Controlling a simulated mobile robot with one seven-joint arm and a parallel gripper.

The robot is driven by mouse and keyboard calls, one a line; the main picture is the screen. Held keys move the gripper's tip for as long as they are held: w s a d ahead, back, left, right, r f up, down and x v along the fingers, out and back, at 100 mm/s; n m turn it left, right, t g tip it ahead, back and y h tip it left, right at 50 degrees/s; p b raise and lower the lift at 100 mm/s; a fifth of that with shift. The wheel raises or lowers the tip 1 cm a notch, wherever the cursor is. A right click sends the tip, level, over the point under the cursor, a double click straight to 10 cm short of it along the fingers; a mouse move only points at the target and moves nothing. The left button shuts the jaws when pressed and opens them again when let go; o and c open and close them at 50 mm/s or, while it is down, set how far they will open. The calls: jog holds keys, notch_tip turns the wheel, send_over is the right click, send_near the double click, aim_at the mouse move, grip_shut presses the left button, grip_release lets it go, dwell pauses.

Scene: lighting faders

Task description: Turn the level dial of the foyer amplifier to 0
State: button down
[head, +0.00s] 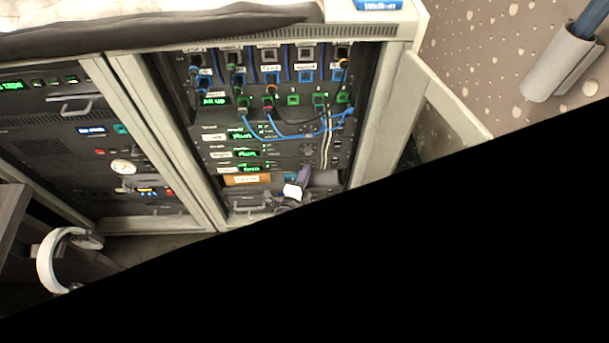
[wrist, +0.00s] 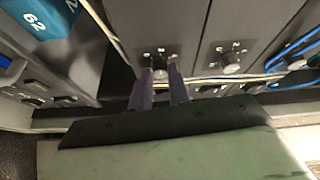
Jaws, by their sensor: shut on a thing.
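Three dark amplifier units are stacked low in the right rack in the head view. The lowest (head: 285,166) has a white label and a lit green display at its left, too small to read surely, so I cannot confirm which is the foyer amplifier. My gripper (head: 304,171) is at the right part of this lowest unit and covers its dial. In the wrist view my gripper (wrist: 160,76) has its two purple fingers on either side of a dark level dial (wrist: 158,60), shut on it.
Two similar dials, a near one (wrist: 229,63) and a farther one (wrist: 297,62), sit to the right in the wrist view. Pale cables (wrist: 215,80) run close past the fingers. Blue patch cables (head: 300,135) hang above. An open rack door (head: 435,105) stands at the right.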

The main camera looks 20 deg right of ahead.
jog(key=c, duration=1.3)
grip_release()
jog(key=shift+s+a, duration=0.1)
jog(key=shift+s, duration=0.05)
